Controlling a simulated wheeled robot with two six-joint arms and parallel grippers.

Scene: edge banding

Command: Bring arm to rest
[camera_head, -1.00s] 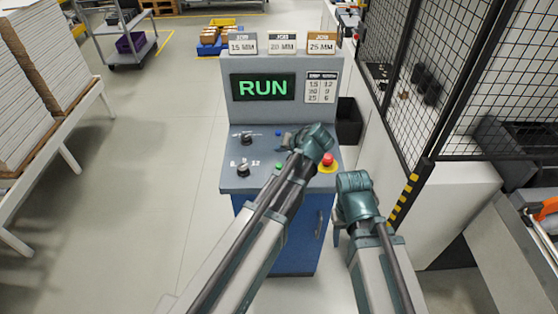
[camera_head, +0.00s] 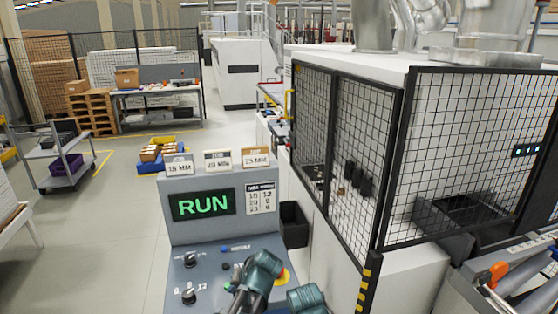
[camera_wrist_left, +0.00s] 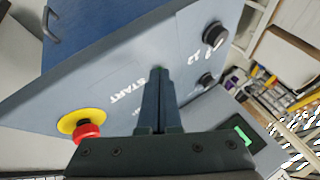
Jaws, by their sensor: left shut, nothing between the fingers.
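The control console (camera_head: 188,232) stands at the lower middle of the head view, with a sloped grey panel and a screen (camera_head: 202,204) reading RUN in green. My left arm comes up from the bottom edge over the panel's right part and partly covers the red button on its yellow base (camera_head: 283,276). In the left wrist view my left gripper (camera_wrist_left: 158,76) is shut and empty, in front of the panel near the START label. The red button (camera_wrist_left: 87,131) shows at its lower left. My right arm's wrist shows at the bottom edge; its fingers are out of view.
Two black knobs (camera_head: 189,296) are on the panel's left. A black mesh fence (camera_head: 365,150) with a yellow-striped post stands close on the right. A black bin (camera_head: 293,224) is beside the console. A cart (camera_head: 62,160) stands far left on open floor.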

